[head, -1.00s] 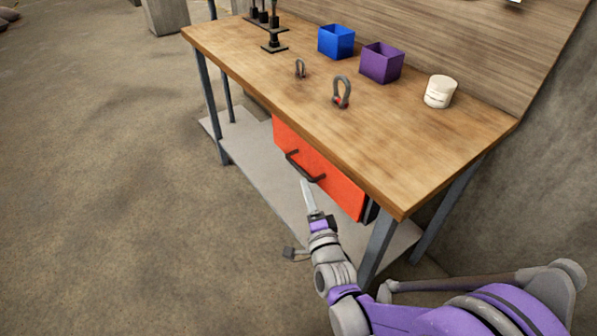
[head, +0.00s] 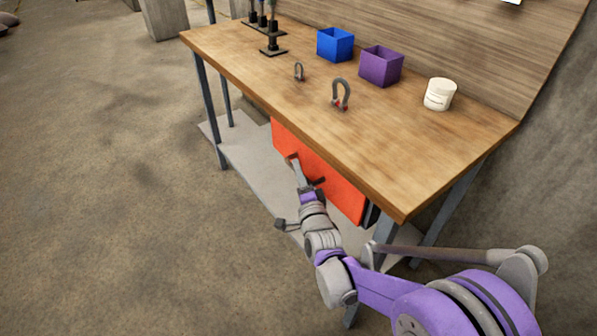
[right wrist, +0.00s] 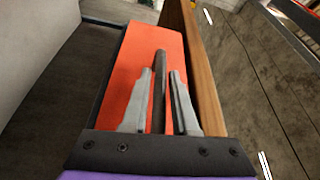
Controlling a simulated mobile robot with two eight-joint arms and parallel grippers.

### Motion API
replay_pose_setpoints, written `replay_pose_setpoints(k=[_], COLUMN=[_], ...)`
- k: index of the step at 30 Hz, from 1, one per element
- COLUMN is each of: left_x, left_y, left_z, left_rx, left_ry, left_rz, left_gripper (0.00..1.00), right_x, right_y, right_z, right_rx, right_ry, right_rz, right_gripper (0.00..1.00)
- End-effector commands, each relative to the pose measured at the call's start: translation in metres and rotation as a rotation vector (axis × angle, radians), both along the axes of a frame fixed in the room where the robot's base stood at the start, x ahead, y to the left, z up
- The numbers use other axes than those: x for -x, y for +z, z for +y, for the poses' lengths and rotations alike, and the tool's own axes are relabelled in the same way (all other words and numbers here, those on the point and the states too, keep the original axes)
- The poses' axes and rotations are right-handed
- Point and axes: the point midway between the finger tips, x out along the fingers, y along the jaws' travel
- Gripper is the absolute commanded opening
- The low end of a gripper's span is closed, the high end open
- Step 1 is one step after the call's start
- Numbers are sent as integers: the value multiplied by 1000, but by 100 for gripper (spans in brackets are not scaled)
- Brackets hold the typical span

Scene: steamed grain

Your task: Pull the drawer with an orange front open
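The orange drawer front (head: 345,192) sits under the wooden tabletop of the workbench and looks shut. Its dark bar handle (head: 319,182) is mostly hidden behind my right gripper (head: 294,162) in the head view. In the right wrist view the handle (right wrist: 158,75) runs between the two grey fingers of my right gripper (right wrist: 160,78), with the orange front (right wrist: 125,85) behind. The fingers are apart, one on each side of the handle, with narrow gaps showing. My left gripper is not in view.
The workbench top (head: 400,150) overhangs the drawer. A grey lower shelf (head: 250,165) lies beneath, with a bench leg (head: 385,235) near my right arm. Shackles, a blue bin (head: 335,45), a purple bin (head: 380,67) and a white tub (head: 439,94) stand on top. The floor at left is clear.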

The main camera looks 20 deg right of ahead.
Motion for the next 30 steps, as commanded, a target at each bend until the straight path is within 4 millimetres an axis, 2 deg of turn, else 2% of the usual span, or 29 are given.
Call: replay_pose_setpoints(k=[1,4,30], left_x=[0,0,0], left_y=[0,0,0], left_z=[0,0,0], left_rx=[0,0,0], left_ry=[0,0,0], left_rz=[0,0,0], left_gripper=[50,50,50], right_x=[0,0,0], right_y=[0,0,0], right_z=[0,0,0], right_rx=[0,0,0], right_ry=[0,0,1], right_rz=[0,0,1], right_gripper=[17,0,0])
